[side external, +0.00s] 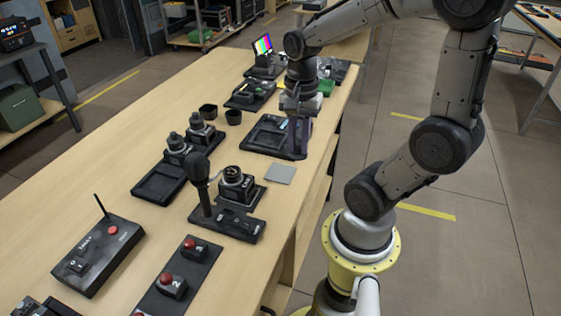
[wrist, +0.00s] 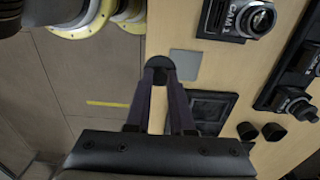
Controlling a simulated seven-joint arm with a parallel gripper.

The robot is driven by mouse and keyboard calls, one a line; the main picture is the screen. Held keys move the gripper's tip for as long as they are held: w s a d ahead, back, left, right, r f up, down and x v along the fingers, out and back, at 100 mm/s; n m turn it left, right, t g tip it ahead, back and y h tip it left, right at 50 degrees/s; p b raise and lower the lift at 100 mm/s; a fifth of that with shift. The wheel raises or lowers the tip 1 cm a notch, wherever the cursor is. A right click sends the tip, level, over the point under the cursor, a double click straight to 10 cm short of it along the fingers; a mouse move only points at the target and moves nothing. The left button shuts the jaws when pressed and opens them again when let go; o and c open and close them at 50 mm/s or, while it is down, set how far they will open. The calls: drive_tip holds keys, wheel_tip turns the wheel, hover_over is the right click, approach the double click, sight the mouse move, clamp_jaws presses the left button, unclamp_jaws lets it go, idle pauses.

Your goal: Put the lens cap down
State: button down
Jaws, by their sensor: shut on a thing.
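The lens cap (wrist: 160,62) is a round black disc between my fingertips in the wrist view. My gripper (wrist: 160,75) is shut on it. In that view the cap shows beside the left edge of a flat grey square (wrist: 185,64) and close to the table's edge. In the side view my gripper (side external: 299,152) points down beside the right end of a black tray (side external: 262,148), and the cap is hard to make out there. The grey square (side external: 280,174) lies bare on the table, nearer the camera than my gripper. The cap's height above the table is unclear.
A camera on a black base (side external: 237,184) stands left of the grey square. Two small black cups (side external: 208,111) (side external: 233,117) stand beyond the tray. More cameras (side external: 178,148), a red-button box (side external: 98,250) and a colour-bar monitor (side external: 262,45) share the wooden table (side external: 130,120).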

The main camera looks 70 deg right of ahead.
hover_over(280, 172)
drive_tip(key=f, duration=0.6)
drive_tip(key=shift+s+a, duration=0.15)
drive_tip(key=shift+s, duration=0.2)
drive_tip(key=shift+w+f, duration=0.15)
drive_tip(key=shift+f, duration=0.75)
drive_tip(key=shift+w+f, duration=0.1)
drive_tip(key=shift+f, duration=0.75)
drive_tip(key=shift+f, duration=0.1)
drive_tip(key=c, duration=0.8)
unclamp_jaws()
